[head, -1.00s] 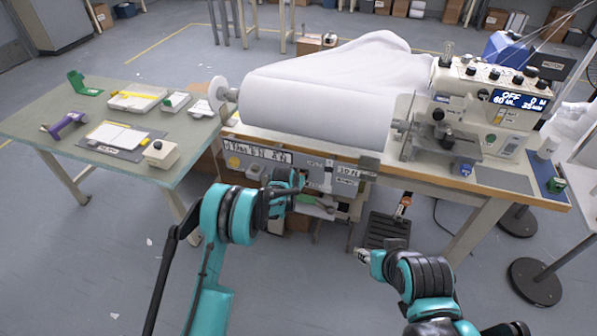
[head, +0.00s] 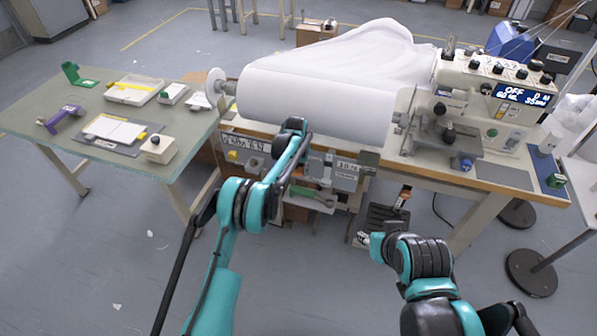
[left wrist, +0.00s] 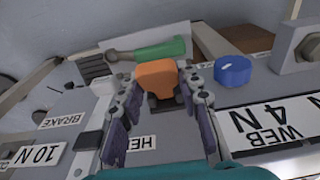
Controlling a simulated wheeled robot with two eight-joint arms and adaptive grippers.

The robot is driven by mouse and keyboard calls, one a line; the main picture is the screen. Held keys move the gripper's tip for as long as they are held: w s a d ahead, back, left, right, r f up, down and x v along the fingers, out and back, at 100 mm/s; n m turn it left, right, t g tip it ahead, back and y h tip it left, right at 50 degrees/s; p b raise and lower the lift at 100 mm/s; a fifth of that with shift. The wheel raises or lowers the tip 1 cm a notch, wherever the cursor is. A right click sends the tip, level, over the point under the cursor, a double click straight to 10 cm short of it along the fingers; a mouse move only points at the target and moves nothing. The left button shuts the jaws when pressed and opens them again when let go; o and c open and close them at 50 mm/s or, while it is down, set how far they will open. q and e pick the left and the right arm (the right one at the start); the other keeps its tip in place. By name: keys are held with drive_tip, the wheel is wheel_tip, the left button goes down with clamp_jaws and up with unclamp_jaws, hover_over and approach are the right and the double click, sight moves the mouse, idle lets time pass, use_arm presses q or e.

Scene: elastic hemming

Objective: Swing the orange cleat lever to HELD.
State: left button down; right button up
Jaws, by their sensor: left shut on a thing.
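The orange cleat lever (left wrist: 157,78) shows in the left wrist view, with its orange end between the fingers of my left gripper (left wrist: 160,84), which is shut on it. A label starting with "HE" (left wrist: 140,143) lies below the lever, partly hidden by a finger. In the head view my left arm reaches to the front panel (head: 247,143) under the table edge, and the lever is hidden there. My right gripper (head: 364,239) hangs low in front of the table; its fingers are too small to read.
In the left wrist view a green handle (left wrist: 160,50) and a blue knob (left wrist: 232,70) sit close to the lever. A white fabric roll (head: 310,100) lies above the panel. A sewing machine (head: 480,110) stands right, a side table (head: 50,100) left. A pedal (head: 380,222) is below.

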sight(297, 172)
idle(0.3)
use_arm(q)
drive_tip(key=c, duration=1)
unclamp_jaws()
drive_tip(key=shift+c, duration=0.2)
wheel_tip(297, 172, up, 12)
drive_tip(key=s, duration=0.1)
drive_tip(key=shift+a, duration=0.2)
drive_tip(key=shift+s, duration=0.1)
